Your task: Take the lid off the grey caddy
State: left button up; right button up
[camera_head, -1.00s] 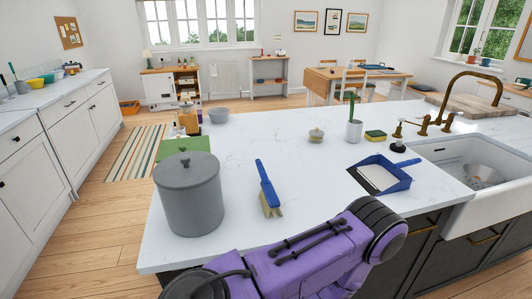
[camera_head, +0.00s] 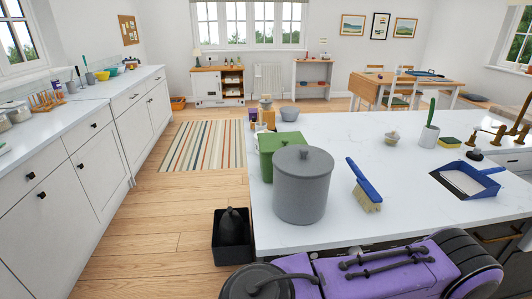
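The grey caddy (camera_head: 302,192) stands upright near the left end of the white island worktop. Its grey lid (camera_head: 303,157), with a small knob on top, sits on it. A green box (camera_head: 281,146) stands right behind the caddy and is partly hidden by it. Neither of my grippers shows in the head view. Only purple and black parts of my own body show along the bottom edge.
A blue brush (camera_head: 364,184) lies right of the caddy, and a blue dustpan (camera_head: 470,179) lies further right on the island worktop (camera_head: 415,215). A black bin (camera_head: 231,237) stands on the floor left of the island. Open floor with a striped rug (camera_head: 204,146) lies between island and left counter.

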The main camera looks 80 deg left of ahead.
aim_at(304, 162)
jog(key=k, duration=0.45)
jog(key=u, duration=0.7)
